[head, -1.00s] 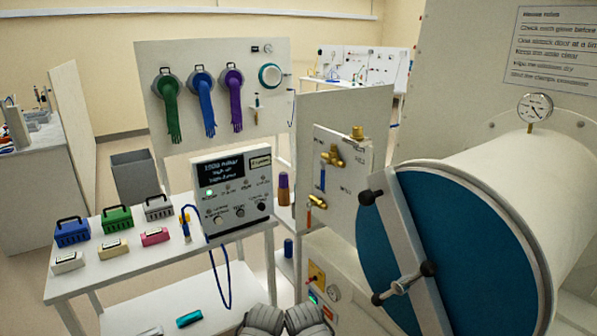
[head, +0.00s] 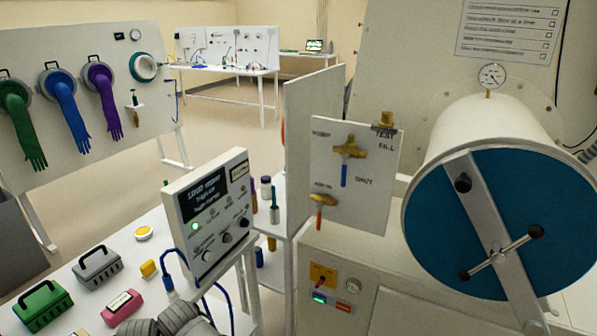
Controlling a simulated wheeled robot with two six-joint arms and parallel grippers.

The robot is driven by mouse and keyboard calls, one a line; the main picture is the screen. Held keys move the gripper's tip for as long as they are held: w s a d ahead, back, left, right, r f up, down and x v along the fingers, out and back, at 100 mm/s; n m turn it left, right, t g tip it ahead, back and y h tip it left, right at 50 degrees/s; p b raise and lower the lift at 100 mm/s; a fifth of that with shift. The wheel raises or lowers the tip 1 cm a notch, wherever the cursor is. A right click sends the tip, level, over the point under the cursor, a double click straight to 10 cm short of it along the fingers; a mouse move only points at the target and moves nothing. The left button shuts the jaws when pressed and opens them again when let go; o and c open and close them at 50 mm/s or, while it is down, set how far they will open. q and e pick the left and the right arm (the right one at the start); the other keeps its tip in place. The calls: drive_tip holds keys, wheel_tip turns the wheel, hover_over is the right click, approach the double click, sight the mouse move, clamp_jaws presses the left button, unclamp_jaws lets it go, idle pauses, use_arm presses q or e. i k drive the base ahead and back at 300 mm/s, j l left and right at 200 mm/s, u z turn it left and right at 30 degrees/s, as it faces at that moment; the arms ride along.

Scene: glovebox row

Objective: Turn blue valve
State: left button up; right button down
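The blue valve (head: 345,174) is in the head view, on a white upright panel (head: 377,190) right of centre. It has a brass body and a blue lever that hangs straight down. A label that seems to read "SHUT" is to the right of the lever. A second brass valve (head: 321,213) with an orange-red lever, also pointing down, is lower left on the same panel. Neither gripper can be made out in the view, and nothing touches the blue valve.
A large white cylinder with a blue round door (head: 437,213) and crossed handles stands right of the panel. A table at lower left bears a control box (head: 207,215), a green case (head: 40,303) and a grey case (head: 98,264). Grey ribbed parts, perhaps mine, show at the bottom.

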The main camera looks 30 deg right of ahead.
sight(345, 155)
drive_tip(key=j+z, duration=0.1)
drive_tip(key=z, duration=0.25)
drive_tip(key=j+z, duration=0.1)
drive_tip(key=z, duration=2)
drive_tip(key=j, duration=0.1)
